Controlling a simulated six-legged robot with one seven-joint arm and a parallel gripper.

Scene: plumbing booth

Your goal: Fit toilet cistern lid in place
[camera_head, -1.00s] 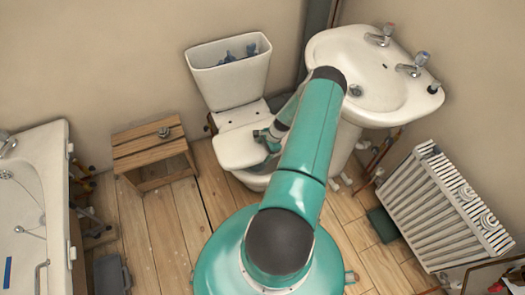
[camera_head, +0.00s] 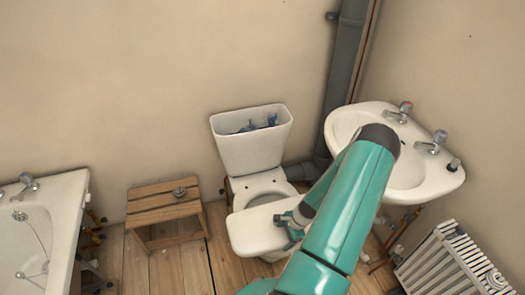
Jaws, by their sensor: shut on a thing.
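The white toilet cistern (camera_head: 251,155) stands against the back wall with its top open; blue fittings (camera_head: 262,123) show inside it. My gripper (camera_head: 287,222) is shut on the white cistern lid (camera_head: 257,233), near its right part. The lid is held in front of the cistern and overlaps the front of the toilet bowl (camera_head: 264,189) in the picture. It is apart from the cistern. The fingertips are small and partly hidden by my arm, so the exact grip does not show.
A white basin (camera_head: 415,165) with two taps stands to the right, close to my arm. A wooden stool (camera_head: 165,205) with a small metal part on top stands left of the toilet. A bath (camera_head: 55,225) is far left, a radiator (camera_head: 455,265) lower right.

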